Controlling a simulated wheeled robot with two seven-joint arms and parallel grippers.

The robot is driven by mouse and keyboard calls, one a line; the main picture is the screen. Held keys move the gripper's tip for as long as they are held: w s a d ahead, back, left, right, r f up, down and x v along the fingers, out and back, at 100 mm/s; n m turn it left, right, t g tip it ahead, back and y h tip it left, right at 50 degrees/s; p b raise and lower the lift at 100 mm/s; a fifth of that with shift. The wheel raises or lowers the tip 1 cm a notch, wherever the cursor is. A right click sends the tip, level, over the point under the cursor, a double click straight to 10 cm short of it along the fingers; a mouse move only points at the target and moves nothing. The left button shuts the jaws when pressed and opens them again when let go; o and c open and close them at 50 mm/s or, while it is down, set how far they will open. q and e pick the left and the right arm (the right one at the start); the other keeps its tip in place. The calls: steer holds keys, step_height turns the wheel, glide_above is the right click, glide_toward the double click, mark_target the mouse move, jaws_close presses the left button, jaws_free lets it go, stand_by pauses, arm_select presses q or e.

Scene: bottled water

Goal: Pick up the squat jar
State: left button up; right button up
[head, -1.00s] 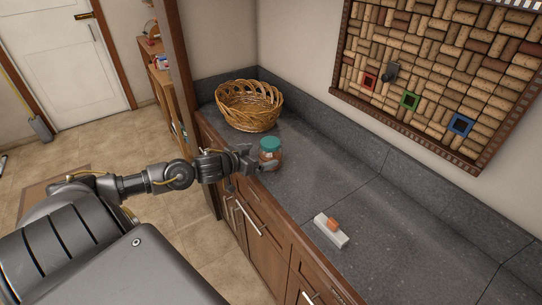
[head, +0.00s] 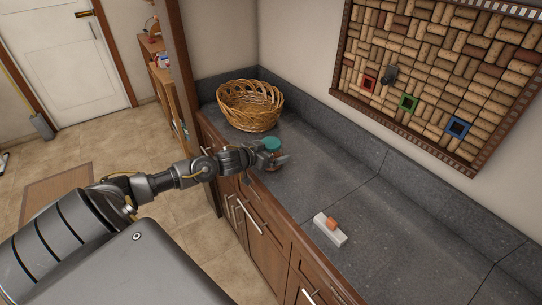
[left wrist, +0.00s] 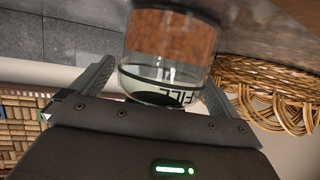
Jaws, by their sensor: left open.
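The squat jar (head: 270,143) stands on the grey counter near its front edge, its teal lid showing above my gripper in the head view. My left gripper (head: 272,160) is level with the jar body and covers most of it there. In the left wrist view the clear jar (left wrist: 170,40), with brown contents and a lettered label, appears upside down. It lies between the two spread fingers of my left gripper (left wrist: 158,78). The fingers are open; whether either touches the glass I cannot tell. My right gripper is not in view.
A wicker basket (head: 250,105) stands behind the jar and shows beside it in the left wrist view (left wrist: 265,75). A white block with an orange piece (head: 330,229) lies nearer on the counter (head: 380,240). A cork board (head: 440,75) hangs on the wall.

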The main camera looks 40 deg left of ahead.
arm_select(q)
steer(key=c, duration=1.2)
steer(key=shift+r, duration=0.1)
steer(key=shift+r+b, duration=0.3)
steer(key=shift+r, duration=0.2)
steer(key=s+a+r, duration=0.3)
steer(key=r, duration=0.1)
steer(key=s+a+r, duration=0.3)
steer(key=s+r, duration=0.1)
steer(key=s+a+r, duration=0.3)
steer(key=r, duration=0.1)
steer(key=shift+s, duration=0.35)
